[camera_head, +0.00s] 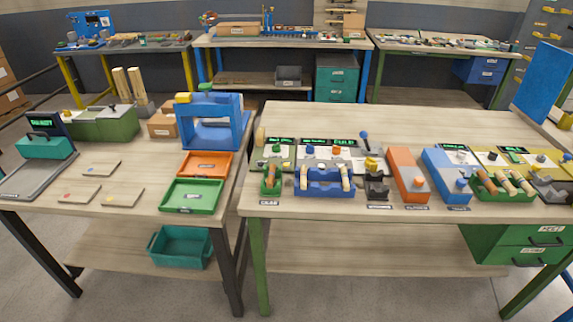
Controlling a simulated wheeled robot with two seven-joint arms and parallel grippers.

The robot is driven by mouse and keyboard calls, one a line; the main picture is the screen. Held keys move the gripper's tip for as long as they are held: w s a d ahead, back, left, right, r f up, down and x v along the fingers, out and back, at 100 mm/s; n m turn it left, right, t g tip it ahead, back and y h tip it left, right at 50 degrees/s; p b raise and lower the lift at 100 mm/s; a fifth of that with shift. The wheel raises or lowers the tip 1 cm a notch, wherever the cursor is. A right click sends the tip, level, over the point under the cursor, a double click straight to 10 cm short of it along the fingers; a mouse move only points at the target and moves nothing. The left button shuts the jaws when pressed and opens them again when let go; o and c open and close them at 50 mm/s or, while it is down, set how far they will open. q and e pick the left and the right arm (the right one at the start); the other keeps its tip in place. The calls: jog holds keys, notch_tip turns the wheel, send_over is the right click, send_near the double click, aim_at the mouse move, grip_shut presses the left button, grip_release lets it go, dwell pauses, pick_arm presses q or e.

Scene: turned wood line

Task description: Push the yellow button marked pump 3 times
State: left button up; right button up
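I cannot read a pump label anywhere, so I cannot tell which control is the yellow button. On the right bench (420,112), a small yellow part (371,164) sits below a lever with a blue knob (364,135). Neither of my grippers is in view.
The right bench's front edge holds a green rack (271,189), a blue rack (322,188), an orange box (407,174) and a blue box (446,174). A blue press frame (211,137), an orange tray (206,164) and a green tray (191,197) stand on the left bench.

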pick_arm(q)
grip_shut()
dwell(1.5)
